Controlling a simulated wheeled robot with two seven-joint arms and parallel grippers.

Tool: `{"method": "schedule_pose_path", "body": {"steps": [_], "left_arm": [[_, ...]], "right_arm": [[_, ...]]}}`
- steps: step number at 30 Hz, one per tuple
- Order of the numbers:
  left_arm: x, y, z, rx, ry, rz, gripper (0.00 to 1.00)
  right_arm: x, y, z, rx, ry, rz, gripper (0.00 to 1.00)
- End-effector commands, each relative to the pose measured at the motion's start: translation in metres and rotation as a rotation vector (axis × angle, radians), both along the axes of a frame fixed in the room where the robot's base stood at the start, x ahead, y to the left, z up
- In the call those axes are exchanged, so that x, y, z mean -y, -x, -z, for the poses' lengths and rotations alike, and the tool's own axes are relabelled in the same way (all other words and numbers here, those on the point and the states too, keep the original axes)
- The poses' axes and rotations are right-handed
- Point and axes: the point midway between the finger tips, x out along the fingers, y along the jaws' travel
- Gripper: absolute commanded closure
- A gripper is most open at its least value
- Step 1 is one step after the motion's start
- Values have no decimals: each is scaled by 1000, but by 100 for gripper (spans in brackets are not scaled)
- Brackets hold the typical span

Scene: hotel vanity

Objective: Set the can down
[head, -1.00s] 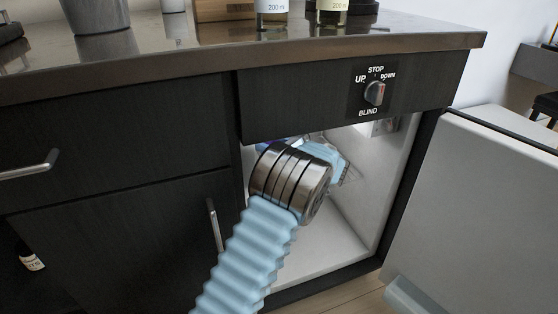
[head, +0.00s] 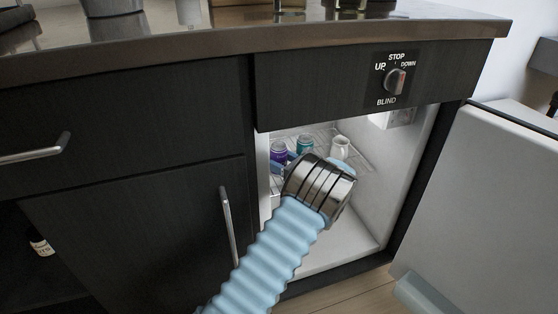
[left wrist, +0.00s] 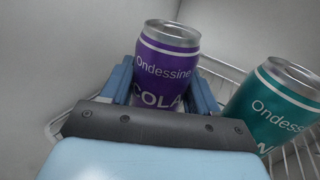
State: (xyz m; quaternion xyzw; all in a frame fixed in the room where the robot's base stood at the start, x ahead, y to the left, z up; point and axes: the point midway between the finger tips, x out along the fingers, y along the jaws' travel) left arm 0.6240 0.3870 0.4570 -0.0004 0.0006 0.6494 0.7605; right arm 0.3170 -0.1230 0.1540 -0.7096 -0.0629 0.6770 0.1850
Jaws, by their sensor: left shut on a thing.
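A purple Ondessine cola can (left wrist: 164,66) is between the two blue fingers of my left gripper (left wrist: 162,92), which is shut on it. In the head view the purple can (head: 278,149) is inside the open fridge at the left, its lower part hidden by my gripper. The can looks upright. Whether its base touches the wire shelf (head: 322,134) cannot be told. A teal Ondessine can (left wrist: 278,103) stands close to the right of it; the teal can also shows in the head view (head: 304,146). My right gripper is not in view.
The fridge door (head: 480,205) is swung open to the right. The fridge's left wall is close beside the purple can. The counter edge (head: 300,42) runs above.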

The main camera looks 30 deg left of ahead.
Motion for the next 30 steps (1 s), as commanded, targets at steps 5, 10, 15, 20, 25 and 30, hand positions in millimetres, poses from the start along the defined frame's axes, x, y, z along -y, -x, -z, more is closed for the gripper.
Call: {"method": "schedule_pose_path", "body": {"steps": [5, 10, 15, 20, 25, 30], "left_arm": [[0, 0, 0, 0, 0, 0, 17], [0, 0, 0, 0, 0, 0, 14], [3, 0, -1, 0, 0, 1, 14], [25, 3, -1, 1, 0, 3, 14], [65, 9, -1, 1, 0, 3, 14], [98, 15, -1, 0, 0, 2, 14]], "right_arm": [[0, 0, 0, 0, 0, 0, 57], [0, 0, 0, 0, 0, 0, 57], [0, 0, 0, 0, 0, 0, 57], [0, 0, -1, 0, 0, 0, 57], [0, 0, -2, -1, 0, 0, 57], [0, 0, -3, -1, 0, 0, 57]]}}
